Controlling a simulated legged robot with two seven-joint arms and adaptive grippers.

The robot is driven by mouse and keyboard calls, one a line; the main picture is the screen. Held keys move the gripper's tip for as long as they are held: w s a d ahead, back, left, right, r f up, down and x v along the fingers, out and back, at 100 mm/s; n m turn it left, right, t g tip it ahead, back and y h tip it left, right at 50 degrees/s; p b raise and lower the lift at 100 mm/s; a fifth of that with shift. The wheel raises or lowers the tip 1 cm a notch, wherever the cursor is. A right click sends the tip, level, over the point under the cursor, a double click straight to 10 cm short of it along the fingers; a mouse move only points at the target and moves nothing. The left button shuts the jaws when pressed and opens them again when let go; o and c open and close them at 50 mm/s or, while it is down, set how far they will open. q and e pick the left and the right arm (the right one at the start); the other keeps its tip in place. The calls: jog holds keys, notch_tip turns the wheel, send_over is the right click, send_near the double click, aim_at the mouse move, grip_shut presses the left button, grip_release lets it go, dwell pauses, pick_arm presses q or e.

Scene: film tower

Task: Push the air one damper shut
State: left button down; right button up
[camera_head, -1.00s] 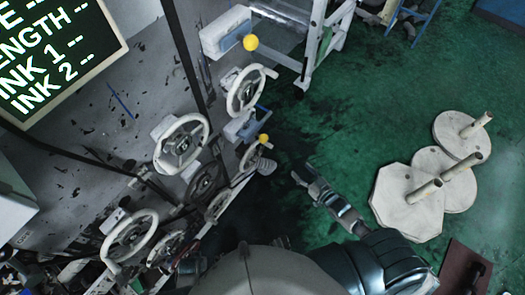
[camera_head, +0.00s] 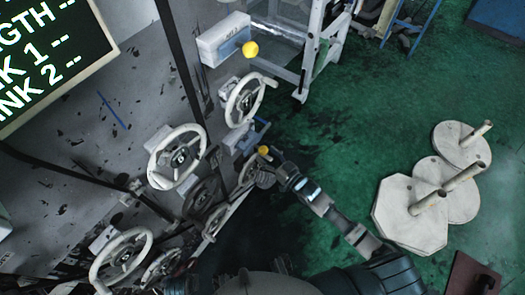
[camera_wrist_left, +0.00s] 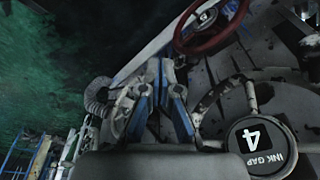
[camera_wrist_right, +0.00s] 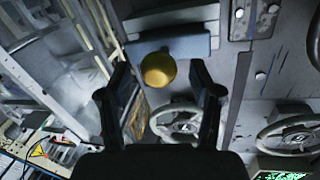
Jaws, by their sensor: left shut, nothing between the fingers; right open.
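A yellow ball knob (camera_head: 264,150) sits by a blue-grey lever housing low on the panel in the head view. A second yellow knob (camera_head: 250,48) sticks out from a white box (camera_head: 225,40) higher up. I cannot read which one is air one. My right gripper (camera_head: 273,160) is open with its tips close to the lower knob. In the right wrist view a yellow knob (camera_wrist_right: 158,70) appears between the spread fingers; contact cannot be told. My left gripper (camera_wrist_left: 163,70) is shut and empty in the left wrist view, among panel parts.
Several white handwheels (camera_head: 177,157) line the panel beside the knobs. A round INK GAP 4 dial (camera_wrist_left: 257,143) is close to the left gripper, with a red handwheel (camera_wrist_left: 210,25) above. White discs with posts (camera_head: 410,213) lie on the green floor at right.

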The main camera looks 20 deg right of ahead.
jog(key=shift+x, duration=1.1)
jog(key=shift+w, duration=0.25)
pick_arm(q)
jog(key=shift+d+r, duration=0.15)
jog(key=shift+r, duration=0.45)
pick_arm(e)
jog(key=shift+d, duration=0.1)
